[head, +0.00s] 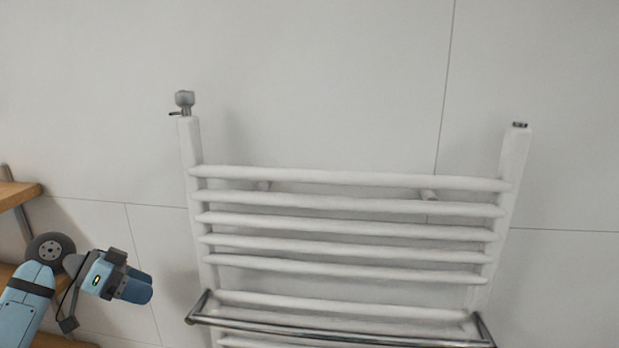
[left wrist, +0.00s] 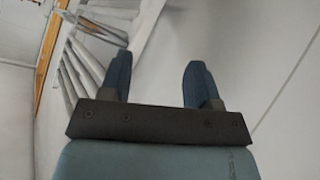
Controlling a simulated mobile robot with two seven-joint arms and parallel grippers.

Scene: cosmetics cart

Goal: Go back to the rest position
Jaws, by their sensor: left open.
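My left gripper (head: 137,286) is at the lower left of the head view, in front of the wall and left of the towel radiator. In the left wrist view its two blue fingers (left wrist: 160,85) stand apart with nothing between them. The gripper is open and empty and touches nothing that I can see. My right gripper is in neither view.
A white towel radiator (head: 350,228) with a chrome bar (head: 340,332) is fixed to the pale tiled wall (head: 330,70). It also shows tilted in the left wrist view (left wrist: 88,55). Wooden shelves (head: 18,194) stand at the far left, behind my left arm.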

